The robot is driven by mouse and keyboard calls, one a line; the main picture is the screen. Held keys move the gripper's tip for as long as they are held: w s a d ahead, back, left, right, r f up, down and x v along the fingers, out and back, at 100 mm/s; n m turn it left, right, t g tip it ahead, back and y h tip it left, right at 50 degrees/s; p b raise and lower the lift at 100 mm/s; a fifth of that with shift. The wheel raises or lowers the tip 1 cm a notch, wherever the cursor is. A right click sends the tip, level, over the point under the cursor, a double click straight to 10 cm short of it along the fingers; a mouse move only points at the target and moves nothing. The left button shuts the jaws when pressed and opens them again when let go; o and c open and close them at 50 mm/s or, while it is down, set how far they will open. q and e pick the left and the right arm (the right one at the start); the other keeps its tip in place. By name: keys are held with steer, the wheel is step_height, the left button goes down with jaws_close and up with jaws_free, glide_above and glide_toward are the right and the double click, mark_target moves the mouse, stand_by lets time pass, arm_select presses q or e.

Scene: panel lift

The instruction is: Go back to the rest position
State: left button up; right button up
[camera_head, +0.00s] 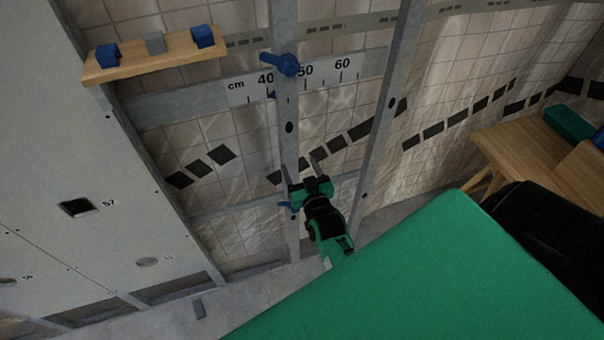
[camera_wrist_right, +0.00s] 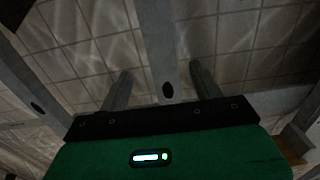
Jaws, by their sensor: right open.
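My right gripper (camera_head: 302,168) is open and empty in the head view, in front of a vertical metal stud (camera_head: 288,130). In the right wrist view its two fingers (camera_wrist_right: 160,88) stand apart, with the stud (camera_wrist_right: 155,45) showing between them. I cannot tell whether the fingers touch the stud. My left gripper is not in view.
A blue clamp (camera_head: 281,64) sits on the stud by a centimetre scale (camera_head: 300,80). A wooden shelf (camera_head: 150,58) holds small blocks. A grey panel (camera_head: 60,150) stands at left. A wooden table (camera_head: 535,150) is at right.

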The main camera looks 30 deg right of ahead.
steer(key=shift+s+a, duration=0.1)
steer(key=shift+s, duration=0.4)
steer(key=s+a+f+n+g+y, duration=0.1)
steer(key=s+a+f+g, duration=0.25)
steer(key=f, duration=0.75)
steer(key=s+a+f+n+g+y, duration=0.1)
steer(key=s+a+f+g+y, duration=0.2)
steer(key=f, duration=0.8)
steer(key=s+a+f+n+g, duration=0.1)
steer(key=s+a+f, duration=0.3)
steer(key=f, duration=0.7)
steer(key=s+d+f+g, duration=0.2)
steer(key=s+f, duration=0.4)
steer(key=s, duration=0.5)
steer(key=s+d+f+n+g, duration=0.1)
steer(key=s+f+g, duration=0.3)
steer(key=s, duration=0.7)
steer(key=s+d+f+n+g, duration=0.1)
steer(key=s+d+f+g, duration=0.2)
steer(key=s+f, duration=0.6)
steer(key=s, duration=0.3)
